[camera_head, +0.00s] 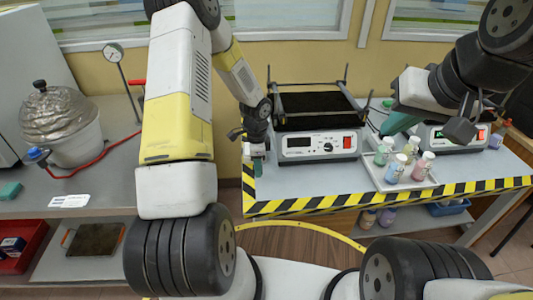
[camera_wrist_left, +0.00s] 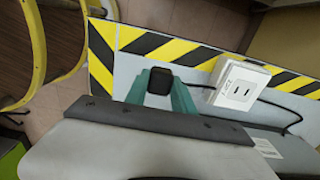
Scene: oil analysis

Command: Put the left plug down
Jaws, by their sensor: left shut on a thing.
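My left gripper (camera_head: 258,166) hangs over the left end of the table with the striped edge, left of the white device. In the left wrist view its teal fingers (camera_wrist_left: 160,92) are shut on a black plug (camera_wrist_left: 160,80). A white socket box (camera_wrist_left: 240,85) with two slots lies right of the plug, apart from it, with a dark cord beside it. The plug is too small to make out in the head view. My right gripper (camera_head: 400,123) is above the bottle tray, and I cannot tell whether its fingers are open or shut.
The white device (camera_head: 318,144) with a dark top stands right of my left gripper. A tray (camera_head: 408,183) holds several small bottles, and another device (camera_head: 452,136) stands behind it. A side bench (camera_head: 98,181) with a silver-covered pot (camera_head: 62,115) is at the left.

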